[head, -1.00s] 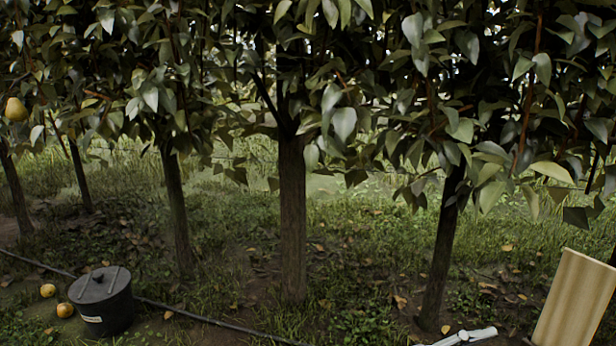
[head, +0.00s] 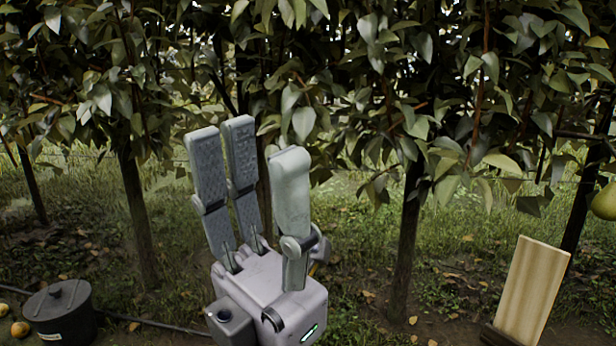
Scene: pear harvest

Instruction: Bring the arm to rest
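My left gripper (head: 262,145) stands upright in the lower middle of the head view, fingers pointing up. Its two fingers on the left and one on the right are spread apart, and I see nothing between them. It is in front of a tree trunk and covers part of it. My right gripper is not in view. A yellow-green pear (head: 605,203) hangs at the right edge, well away from the gripper.
A dark lidded bucket (head: 60,318) stands at lower left, with fallen pears (head: 20,329) beside it. A pale wooden board (head: 532,290) leans at lower right. Leafy branches (head: 390,70) hang across the top. Trunks (head: 408,240) stand behind.

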